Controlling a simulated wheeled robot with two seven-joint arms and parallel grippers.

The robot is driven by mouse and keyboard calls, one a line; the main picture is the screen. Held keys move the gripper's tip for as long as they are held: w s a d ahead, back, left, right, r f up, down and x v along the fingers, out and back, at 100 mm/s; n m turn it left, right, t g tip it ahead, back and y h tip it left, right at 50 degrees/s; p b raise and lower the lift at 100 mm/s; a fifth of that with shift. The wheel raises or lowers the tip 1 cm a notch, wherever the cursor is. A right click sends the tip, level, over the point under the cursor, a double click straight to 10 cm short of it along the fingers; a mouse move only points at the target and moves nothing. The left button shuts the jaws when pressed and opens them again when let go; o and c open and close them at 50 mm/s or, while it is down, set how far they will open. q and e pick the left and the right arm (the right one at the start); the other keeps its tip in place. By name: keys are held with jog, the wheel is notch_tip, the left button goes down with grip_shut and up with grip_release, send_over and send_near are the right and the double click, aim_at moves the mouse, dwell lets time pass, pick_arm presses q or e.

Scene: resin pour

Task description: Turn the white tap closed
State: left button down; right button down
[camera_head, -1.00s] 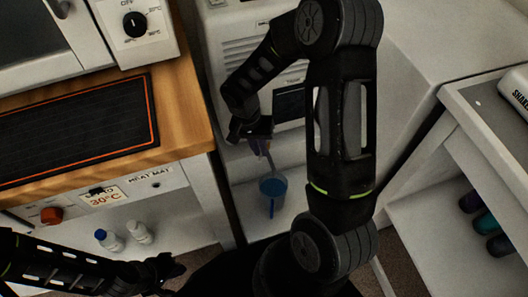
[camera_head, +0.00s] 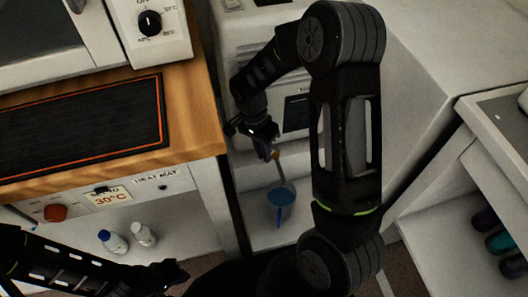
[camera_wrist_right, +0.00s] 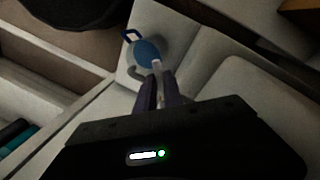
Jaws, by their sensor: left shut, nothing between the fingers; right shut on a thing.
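My right gripper (camera_head: 268,152) is in front of the white machine, above a blue cup (camera_head: 281,198). Its fingers are closed around a narrow pale piece, seemingly the white tap (camera_wrist_right: 157,69), though the fingers hide most of it. The right wrist view shows the two dark fingers (camera_wrist_right: 158,92) pointing toward the cup (camera_wrist_right: 146,52). A thin pale strip runs from below the fingertips down to the cup; I cannot tell whether it is a stream or a solid piece. My left gripper (camera_head: 172,276) is shut and empty at the lower left, away from the cup.
The white machine (camera_head: 245,50) stands behind the cup. A wooden bench with a dark mat (camera_head: 80,125) is at the left; two small bottles (camera_head: 113,242) stand on the shelf below. A shelf with several dark rolls (camera_head: 500,243) is at the right.

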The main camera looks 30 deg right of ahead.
jog(key=c, duration=1.5)
grip_release()
jog(key=shift+r, duration=0.1)
jog(key=r, duration=0.2)
jog(key=w+r+p, duration=0.1)
jog(key=r, duration=0.4)
jog(key=shift+w+a+r+p, duration=0.1)
jog(key=shift+w+a+p, duration=0.15)
jog(key=shift+p, duration=0.1)
jog(key=shift+c, duration=0.3)
